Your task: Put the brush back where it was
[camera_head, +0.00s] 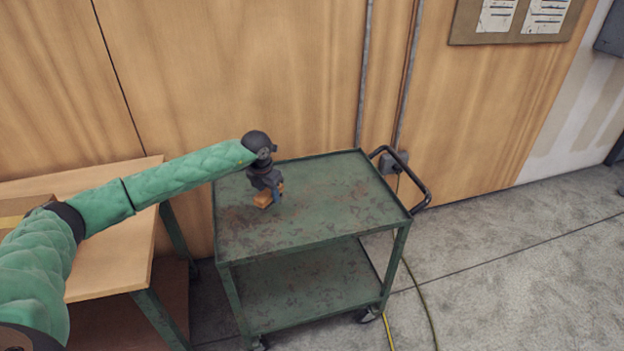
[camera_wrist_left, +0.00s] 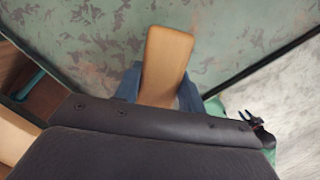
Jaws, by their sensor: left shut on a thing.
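The brush (camera_head: 264,198) shows as a small orange-brown wooden piece low over the left part of the green cart's top (camera_head: 320,210). My left gripper (camera_head: 272,194) is shut on it. In the left wrist view, the brush's wooden body (camera_wrist_left: 167,62) sticks out between the blue fingers (camera_wrist_left: 160,88). The rest of the brush is hidden behind the gripper body. I cannot tell whether the brush touches the cart top. My right gripper is not in view.
The cart has a black push handle (camera_head: 425,190) at its right and a lower shelf (camera_head: 300,285). A wooden table (camera_head: 115,245) with a cardboard box (camera_head: 22,207) stands at the left. Most of the cart top is clear. A wooden wall (camera_head: 260,80) is behind.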

